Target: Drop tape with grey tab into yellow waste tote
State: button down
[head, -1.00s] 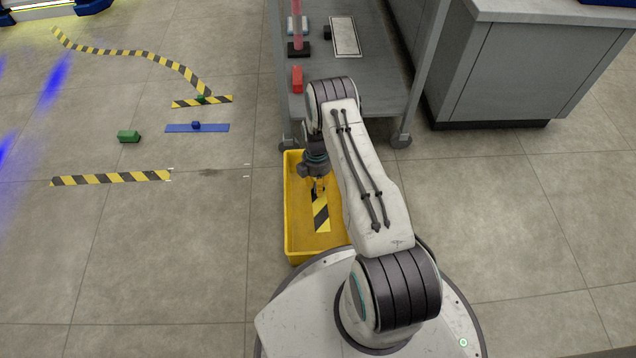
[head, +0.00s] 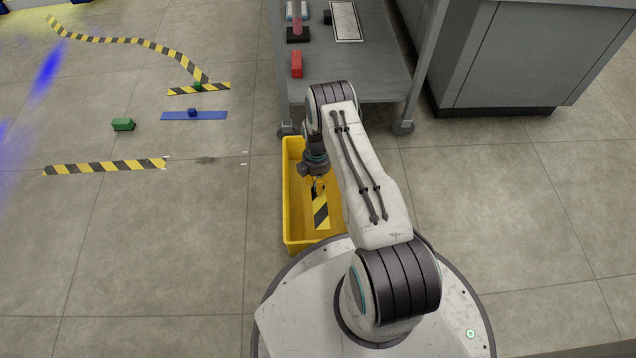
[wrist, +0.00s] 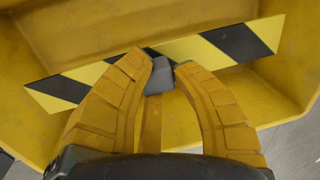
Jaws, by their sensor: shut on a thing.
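The yellow waste tote (head: 289,215) stands on the floor just in front of my base; its wall also shows in the wrist view (wrist: 60,20). My gripper (head: 316,189) is over the tote, pointing down. In the wrist view my gripper (wrist: 163,66) is shut on the grey tab (wrist: 158,84) of a yellow-and-black striped tape (wrist: 215,45). The tape (head: 321,212) appears within the tote's outline in the head view. Whether it touches the tote floor, I cannot tell. My arm hides the tote's right side in the head view.
A grey cart (head: 375,88) stands just beyond the tote, with a red block (head: 297,64) on its shelf. Other striped tapes (head: 105,166), a blue strip (head: 194,116) and a green block (head: 123,124) lie on the left floor. A grey cabinet (head: 500,60) stands at the right.

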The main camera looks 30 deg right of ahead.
dwell(0.3)
jog(key=c, duration=0.9)
grip_release()
jog(key=shift+c, duration=0.2)
jog(key=s+a+r+m+t+p, duration=0.2)
jog(key=r+p, duration=0.8)
jog(key=r, duration=1.9)
jog(key=s+a+r+m+p, duration=0.3)
jog(key=r+p, duration=0.7)
jog(key=r, duration=1.9)
jog(key=s+a+r+m+t+p, duration=0.1)
jog(key=s+r+m+p, duration=0.2)
jog(key=s+r+p, duration=0.4)
jog(key=s+a+r+m+t+p, duration=0.1)
jog(key=s+r+p, duration=0.6)
jog(key=r, duration=0.7)
jog(key=s+a+r+m+t+p, duration=0.1)
jog(key=s+a+r+m+p, duration=0.2)
jog(key=r, duration=0.8)
jog(key=s+m+p, duration=0.2)
jog(key=s+p, duration=0.2)
jog(key=p, duration=0.1)
jog(key=shift+r, duration=0.3)
